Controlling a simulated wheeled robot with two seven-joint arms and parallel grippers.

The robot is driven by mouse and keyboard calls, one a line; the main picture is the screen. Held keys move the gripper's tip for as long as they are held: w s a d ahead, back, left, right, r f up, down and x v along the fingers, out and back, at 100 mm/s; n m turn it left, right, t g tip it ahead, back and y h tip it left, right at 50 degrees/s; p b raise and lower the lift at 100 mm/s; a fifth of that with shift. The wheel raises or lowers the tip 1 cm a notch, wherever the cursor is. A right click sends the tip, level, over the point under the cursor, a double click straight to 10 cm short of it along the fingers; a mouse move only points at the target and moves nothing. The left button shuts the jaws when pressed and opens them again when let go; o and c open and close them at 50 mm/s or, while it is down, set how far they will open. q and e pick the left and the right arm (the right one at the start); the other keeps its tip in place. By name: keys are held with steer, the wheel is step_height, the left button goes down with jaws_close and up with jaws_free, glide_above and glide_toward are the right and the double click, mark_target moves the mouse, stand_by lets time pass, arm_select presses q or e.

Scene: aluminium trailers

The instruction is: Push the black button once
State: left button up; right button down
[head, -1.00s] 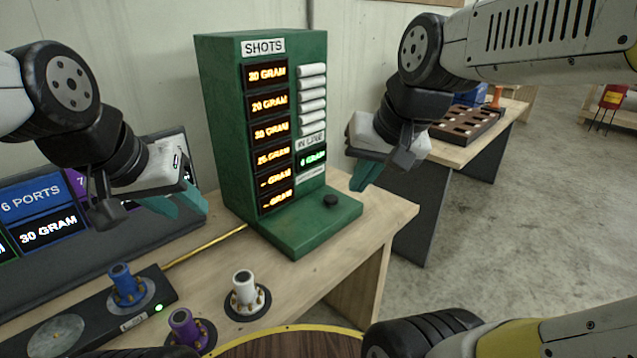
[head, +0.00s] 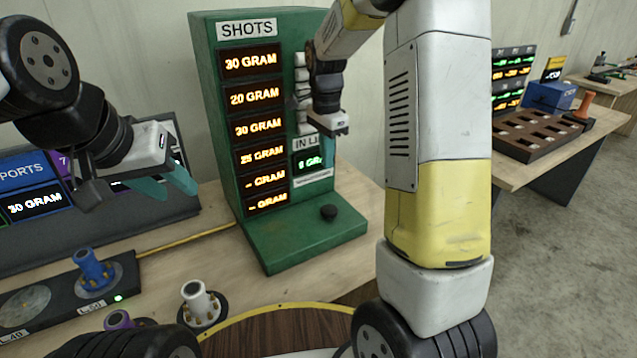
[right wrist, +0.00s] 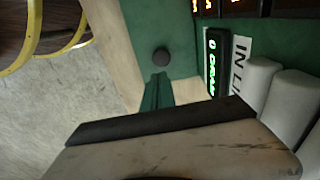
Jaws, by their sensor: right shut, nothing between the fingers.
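The black button (head: 328,212) is a small round knob on the base ledge of the green SHOTS machine (head: 300,245). It also shows in the right wrist view (right wrist: 161,57). My right gripper (head: 329,160) hangs above the button, in front of the machine's right column, with its teal fingers pointing down. It is shut and empty, and a gap shows between the fingertips and the button. In the right wrist view the fingers (right wrist: 156,85) point toward the button. My left gripper (head: 175,188) is at the left, away from the machine, its teal fingers apart and empty.
A white cylinder fitting (head: 195,300) and a blue one (head: 92,268) stand at the front left. A yellow rod (head: 185,240) lies on the table left of the machine. A second table with a brown slotted tray (head: 535,135) is at right.

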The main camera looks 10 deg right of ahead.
mark_target(328, 210)
steer(key=shift+w+f, duration=0.2)
steer(key=shift+w, duration=0.1)
steer(key=f, duration=1.4)
steer(key=shift+d, duration=0.3)
steer(key=shift+f, duration=0.95)
step_height(328, 210, up, 14)
steer(key=shift+a+r, duration=0.15)
steer(key=shift+a, duration=0.15)
stand_by(2.1)
